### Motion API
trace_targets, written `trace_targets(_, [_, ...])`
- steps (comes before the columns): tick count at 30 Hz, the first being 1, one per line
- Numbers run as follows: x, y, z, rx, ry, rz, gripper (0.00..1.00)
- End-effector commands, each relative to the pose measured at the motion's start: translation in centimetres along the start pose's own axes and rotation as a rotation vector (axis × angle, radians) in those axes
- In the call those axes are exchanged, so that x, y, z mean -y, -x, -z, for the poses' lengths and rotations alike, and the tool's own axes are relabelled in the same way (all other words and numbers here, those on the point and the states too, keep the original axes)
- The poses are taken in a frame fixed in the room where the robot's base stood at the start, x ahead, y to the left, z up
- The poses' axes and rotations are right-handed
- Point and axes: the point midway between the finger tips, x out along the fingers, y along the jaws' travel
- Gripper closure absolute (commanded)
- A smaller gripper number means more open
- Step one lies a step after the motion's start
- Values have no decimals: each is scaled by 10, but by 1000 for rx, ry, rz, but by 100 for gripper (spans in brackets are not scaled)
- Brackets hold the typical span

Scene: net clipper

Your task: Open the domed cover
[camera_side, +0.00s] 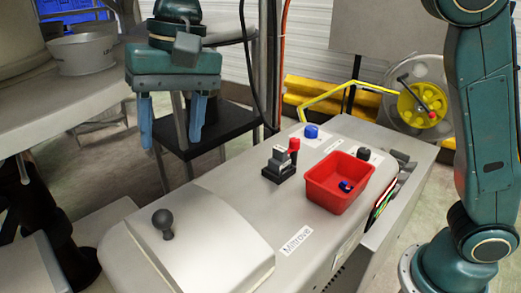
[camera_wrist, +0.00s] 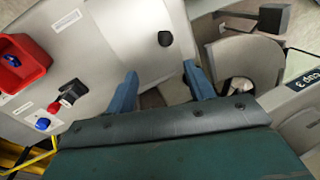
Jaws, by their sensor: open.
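The domed cover (camera_side: 190,238) is a pale grey lid at the left end of the machine in the side view. It lies flush with the housing and looks closed. A dark round knob (camera_side: 163,222) stands on it. In the wrist view the cover (camera_wrist: 140,30) is at top centre, with its knob (camera_wrist: 165,39) above the gap between the fingers. My gripper (camera_side: 172,145) has two blue fingers pointing down, apart and empty. It hangs above and behind the machine, clear of the knob. The fingers also show in the wrist view (camera_wrist: 158,82).
A red bin (camera_side: 338,184) with small blue items sits on the machine top. Beside it are a black block with a red-tipped lever (camera_side: 284,162), a blue button (camera_side: 311,131) and a black knob (camera_side: 363,153). A yellow wheel (camera_side: 421,104) stands at the far right.

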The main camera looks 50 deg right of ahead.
Motion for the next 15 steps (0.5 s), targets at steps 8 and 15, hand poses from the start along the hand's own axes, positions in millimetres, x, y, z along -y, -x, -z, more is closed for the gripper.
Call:
trace_targets(8, [-27,17,-4,-24,14,25,47])
trace_targets(15, [-51,28,-10,-49,30,42,47])
